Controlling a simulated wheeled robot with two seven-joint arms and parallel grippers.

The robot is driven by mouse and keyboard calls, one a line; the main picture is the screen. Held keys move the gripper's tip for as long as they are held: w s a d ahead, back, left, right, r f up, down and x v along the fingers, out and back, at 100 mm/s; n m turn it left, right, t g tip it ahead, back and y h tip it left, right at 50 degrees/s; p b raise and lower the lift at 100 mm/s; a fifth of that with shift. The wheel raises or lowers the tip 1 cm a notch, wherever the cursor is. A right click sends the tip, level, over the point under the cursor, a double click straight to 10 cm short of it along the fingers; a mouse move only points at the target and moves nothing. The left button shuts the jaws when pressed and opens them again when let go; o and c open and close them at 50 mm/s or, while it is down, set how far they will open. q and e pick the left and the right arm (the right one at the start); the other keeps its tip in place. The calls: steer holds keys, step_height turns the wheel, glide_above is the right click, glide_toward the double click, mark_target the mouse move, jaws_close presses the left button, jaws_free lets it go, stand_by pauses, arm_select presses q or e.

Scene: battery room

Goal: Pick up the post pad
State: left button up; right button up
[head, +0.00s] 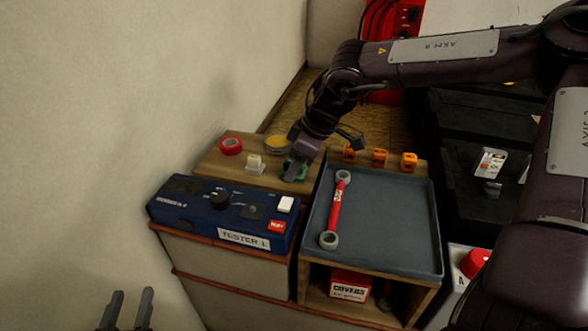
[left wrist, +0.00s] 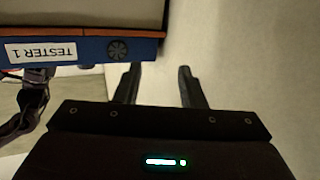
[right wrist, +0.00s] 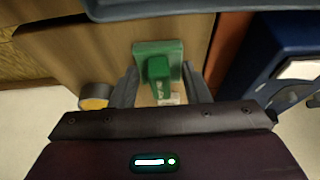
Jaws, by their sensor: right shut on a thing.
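The post pad, a green block with a raised green grip, shows in the right wrist view (right wrist: 158,70) between my right fingers. In the head view, part of the green pad (head: 300,172) shows at the wooden shelf behind the tester, largely hidden by my right gripper (head: 298,165). The right gripper, also in the right wrist view (right wrist: 160,90), is shut on the pad's grip. I cannot tell whether the pad touches the shelf. My left gripper (head: 127,310) is open and empty at the bottom left, also seen in the left wrist view (left wrist: 157,85).
A blue tester (head: 180,208) stands in front of the wooden shelf (head: 217,158). A red tape roll (head: 231,146), a white piece (head: 255,164) and a yellow roll (head: 277,143) sit nearby. A grey tray (head: 385,225) holds a red-handled wrench (head: 337,205); orange pieces (head: 379,158) stand behind it.

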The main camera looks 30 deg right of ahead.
steer(key=shift+r, duration=0.15)
